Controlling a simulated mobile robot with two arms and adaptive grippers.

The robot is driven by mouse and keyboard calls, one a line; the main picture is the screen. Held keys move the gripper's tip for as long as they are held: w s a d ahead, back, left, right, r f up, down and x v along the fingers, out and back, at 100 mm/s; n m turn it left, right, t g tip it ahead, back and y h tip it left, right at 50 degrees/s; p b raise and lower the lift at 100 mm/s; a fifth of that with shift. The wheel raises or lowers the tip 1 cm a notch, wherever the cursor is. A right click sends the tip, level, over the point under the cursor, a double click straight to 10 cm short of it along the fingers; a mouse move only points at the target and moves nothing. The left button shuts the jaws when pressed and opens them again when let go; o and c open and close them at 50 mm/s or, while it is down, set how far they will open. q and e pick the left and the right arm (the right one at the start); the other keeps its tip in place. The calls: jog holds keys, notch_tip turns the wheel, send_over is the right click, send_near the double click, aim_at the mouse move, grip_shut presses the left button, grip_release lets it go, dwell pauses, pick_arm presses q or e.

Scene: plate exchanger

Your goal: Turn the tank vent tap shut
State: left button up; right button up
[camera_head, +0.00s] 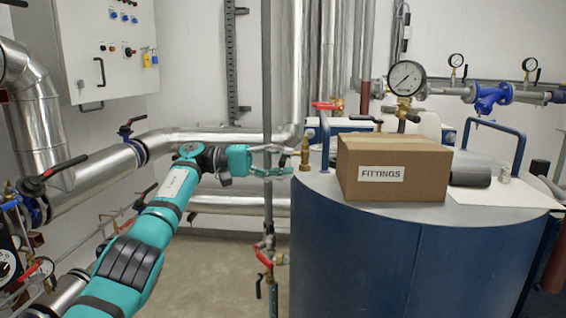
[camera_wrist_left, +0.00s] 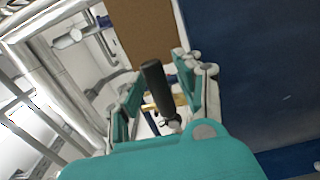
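The tank vent tap appears to be the brass fitting (camera_head: 305,155) on the left edge of the blue tank's (camera_head: 350,250) grey top. My left gripper (camera_head: 284,160) reaches it from the left, level with the tank's top edge. In the left wrist view, a black lever grip (camera_wrist_left: 156,86) stands between the fingers of my left gripper (camera_wrist_left: 156,72), with brass (camera_wrist_left: 180,100) behind it. The fingers are open, with gaps visible on both sides of the grip. The tap's lever is mostly hidden by the gripper in the head view. My right gripper is not in view.
A cardboard box (camera_head: 392,168) marked FITTINGS stands on the tank beside the tap. Blue lifting handles (camera_head: 324,140) rise from the tank top. A thin vertical pipe (camera_head: 267,120) with a red-handled valve (camera_head: 263,256) passes close to my left gripper. Large silver pipes (camera_head: 215,138) run behind.

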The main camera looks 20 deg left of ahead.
pick_arm(q)
jog(key=shift+o, duration=0.3)
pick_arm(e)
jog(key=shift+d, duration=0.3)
pick_arm(q)
jog(key=shift+a, duration=0.15)
jog(key=v, duration=0.7)
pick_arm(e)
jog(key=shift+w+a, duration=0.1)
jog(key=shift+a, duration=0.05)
pick_arm(q)
jog(key=shift+a, duration=0.1)
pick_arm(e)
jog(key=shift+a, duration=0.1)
